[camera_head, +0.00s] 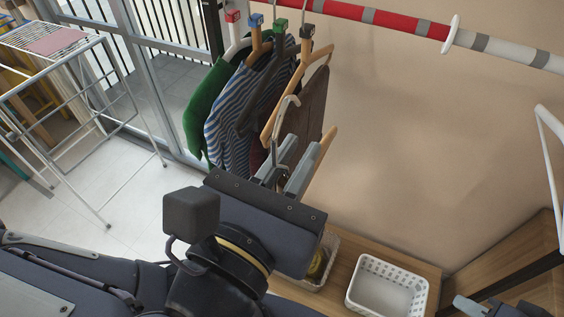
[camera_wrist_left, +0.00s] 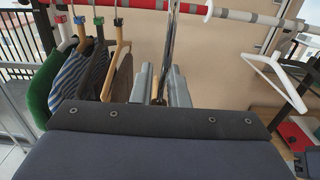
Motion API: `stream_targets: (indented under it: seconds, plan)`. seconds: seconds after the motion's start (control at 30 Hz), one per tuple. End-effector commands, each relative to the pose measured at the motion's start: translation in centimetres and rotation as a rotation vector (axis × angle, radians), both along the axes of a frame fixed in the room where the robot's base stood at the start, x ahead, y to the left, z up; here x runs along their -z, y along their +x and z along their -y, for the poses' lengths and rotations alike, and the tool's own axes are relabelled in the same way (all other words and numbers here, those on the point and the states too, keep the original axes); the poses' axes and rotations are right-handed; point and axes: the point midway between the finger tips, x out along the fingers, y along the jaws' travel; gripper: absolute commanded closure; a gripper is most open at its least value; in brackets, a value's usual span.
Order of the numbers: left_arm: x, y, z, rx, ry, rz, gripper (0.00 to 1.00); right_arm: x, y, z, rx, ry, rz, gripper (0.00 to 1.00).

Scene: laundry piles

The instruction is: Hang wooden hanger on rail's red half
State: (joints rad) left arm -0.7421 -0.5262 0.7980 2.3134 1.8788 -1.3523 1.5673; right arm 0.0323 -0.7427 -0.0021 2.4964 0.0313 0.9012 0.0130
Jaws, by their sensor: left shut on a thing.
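My left gripper (camera_head: 292,160) is shut on a wooden hanger (camera_head: 328,142). The hanger's metal hook (camera_head: 288,101) points up, and much of its wooden body is hidden behind the fingers. In the left wrist view the metal hook (camera_wrist_left: 169,40) rises between the grey fingers (camera_wrist_left: 161,86) and crosses in front of the rail. The rail's red half (camera_head: 385,20), with grey bands, runs along the top, to the right of the hung clothes in part. A white disc (camera_head: 451,34) parts it from the white half (camera_head: 510,52). Part of my right gripper (camera_head: 470,306) shows at the bottom right.
Several hangers with clothes hang at the left, among them a green garment (camera_head: 204,108), a striped one (camera_head: 226,120) and a brown one (camera_head: 311,100). A white hanger (camera_head: 549,135) is at the right. A white basket (camera_head: 388,287) stands on the wooden surface below. A drying rack (camera_head: 75,75) stands far left.

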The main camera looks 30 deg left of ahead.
Motion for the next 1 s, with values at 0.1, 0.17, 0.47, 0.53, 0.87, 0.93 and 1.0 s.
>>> stream_targets:
  seconds: [0.1,0.17,0.47,0.53,0.87,0.93,1.0]
  plan:
    - [-0.1,1.1,0.0,0.0,0.002,-0.002,1.0,-0.8,0.0,0.0,0.0,0.0,0.0,0.68]
    - [-0.1,1.6,0.0,-0.001,0.002,-0.003,1.0,-0.9,0.0,0.0,0.0,0.0,0.0,0.68]
    - [0.0,4.3,0.0,0.0,0.003,-0.004,1.0,-1.7,0.0,0.0,0.0,0.0,0.0,0.68]
    - [0.0,5.0,0.0,-0.001,0.0,-0.003,1.0,-1.7,0.0,0.0,0.0,0.0,0.0,0.68]
    - [0.1,7.9,0.0,0.0,0.0,-0.003,1.0,-2.0,0.0,0.0,0.0,0.0,0.0,0.68]
    - [0.1,8.6,0.0,0.0,0.0,-0.003,1.0,-2.0,0.0,0.0,0.0,0.0,0.0,0.68]
    - [0.1,9.2,0.0,0.0,0.001,-0.002,1.0,-2.0,0.0,0.0,0.0,0.0,0.0,0.68]
